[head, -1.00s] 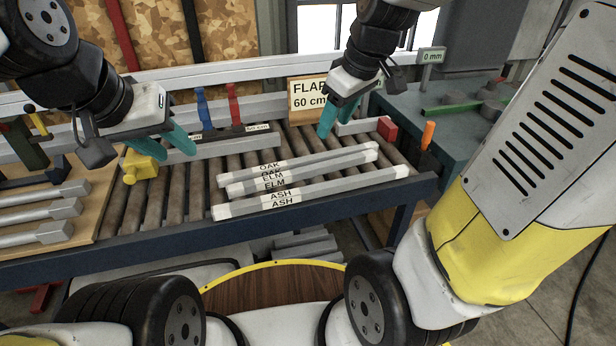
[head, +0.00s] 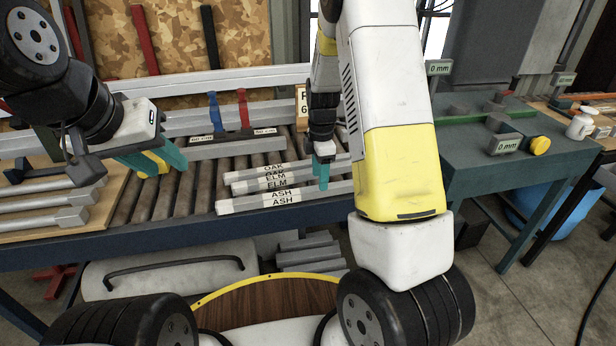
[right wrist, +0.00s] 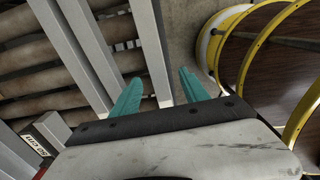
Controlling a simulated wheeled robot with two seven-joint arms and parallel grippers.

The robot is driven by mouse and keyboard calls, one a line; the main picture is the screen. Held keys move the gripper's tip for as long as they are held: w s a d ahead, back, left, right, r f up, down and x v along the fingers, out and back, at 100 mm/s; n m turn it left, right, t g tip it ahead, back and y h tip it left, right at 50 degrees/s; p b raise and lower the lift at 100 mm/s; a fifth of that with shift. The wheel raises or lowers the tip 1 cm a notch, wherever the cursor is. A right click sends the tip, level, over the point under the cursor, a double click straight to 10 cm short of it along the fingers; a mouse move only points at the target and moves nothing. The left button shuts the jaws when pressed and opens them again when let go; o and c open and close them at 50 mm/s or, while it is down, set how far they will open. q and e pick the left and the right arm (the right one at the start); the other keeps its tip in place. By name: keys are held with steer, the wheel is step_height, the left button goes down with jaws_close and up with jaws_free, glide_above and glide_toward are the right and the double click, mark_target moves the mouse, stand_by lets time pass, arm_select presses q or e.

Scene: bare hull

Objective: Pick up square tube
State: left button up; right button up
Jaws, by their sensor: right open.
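Three grey square tubes lie side by side on the roller bed, with white end labels. The rear one (head: 300,167) reads OAK, the middle one (head: 305,178) ELM and the front one (head: 310,191) ASH. My right gripper (head: 321,184) points down over their right part and hides some of them. In the right wrist view its teal fingers (right wrist: 160,85) are apart, and a tube (right wrist: 152,45) shows between them, nearer the left finger. Contact and height cannot be told. My left gripper (head: 150,167) is open with nothing visibly held, over the bed's left end.
A yellow object (head: 148,163) shows behind the left fingers. Several grey bars (head: 50,200) lie on a board at left. Red and blue clamps (head: 243,108) stand behind the tubes. A teal table (head: 465,140) is at right. My right arm hides the bed's right end.

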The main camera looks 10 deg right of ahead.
mark_target(318, 192)
steer(key=f, duration=0.4)
steer(key=shift+w+a+f, duration=0.15)
steer(key=shift+a+f, duration=0.05)
steer(key=shift+f, duration=0.05)
steer(key=shift+c, duration=0.2)
jaws_close()
